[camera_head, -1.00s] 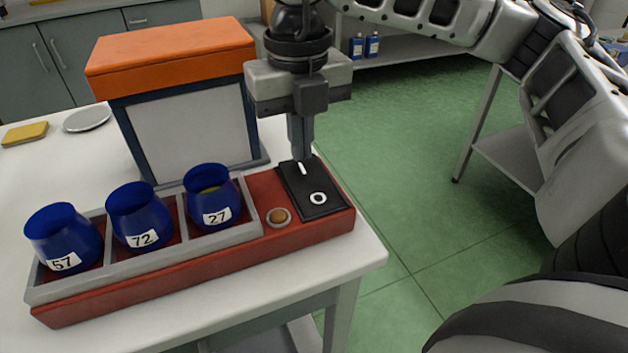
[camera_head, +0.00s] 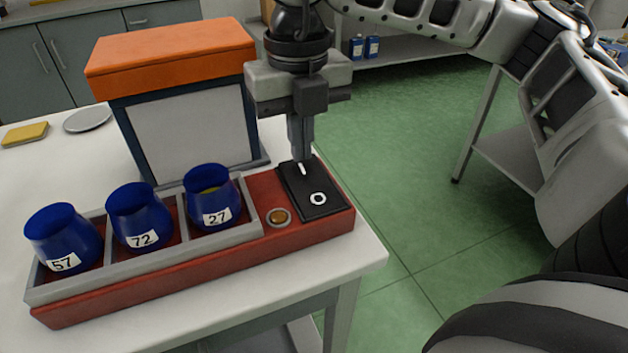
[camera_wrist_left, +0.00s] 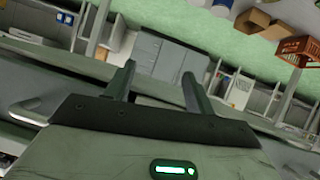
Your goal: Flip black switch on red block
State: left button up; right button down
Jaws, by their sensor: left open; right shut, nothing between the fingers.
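The red block (camera_head: 275,249) lies along the front of the white table. The black switch (camera_head: 329,206), with a white bar and a white ring on its face, sits at the block's right end. A small round amber lamp (camera_head: 278,217) is beside it. My right gripper (camera_head: 302,158) points down with its shut, empty fingertips at the far part of the switch, by the white bar; I cannot tell whether they touch. My left gripper (camera_wrist_left: 160,90) is open and empty in the left wrist view, and out of the head view.
Blue cups numbered 57 (camera_head: 62,240), 72 (camera_head: 140,218) and 27 (camera_head: 211,197) stand in the block's grey-framed compartments. An orange-topped box (camera_head: 172,58) stands behind the block. A yellow sponge-like item (camera_head: 25,134) and a grey disc (camera_head: 87,120) lie at the far left.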

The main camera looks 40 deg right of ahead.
aim_at(301, 168)
jog(key=shift+f+b, duration=1)
jog(key=shift+f, duration=0.1)
dwell(0.7)
jog(key=shift+r, duration=0.1)
jog(key=shift+r+p, duration=2.55)
jog(key=shift+r, duration=1)
jog(key=shift+f, duration=0.1)
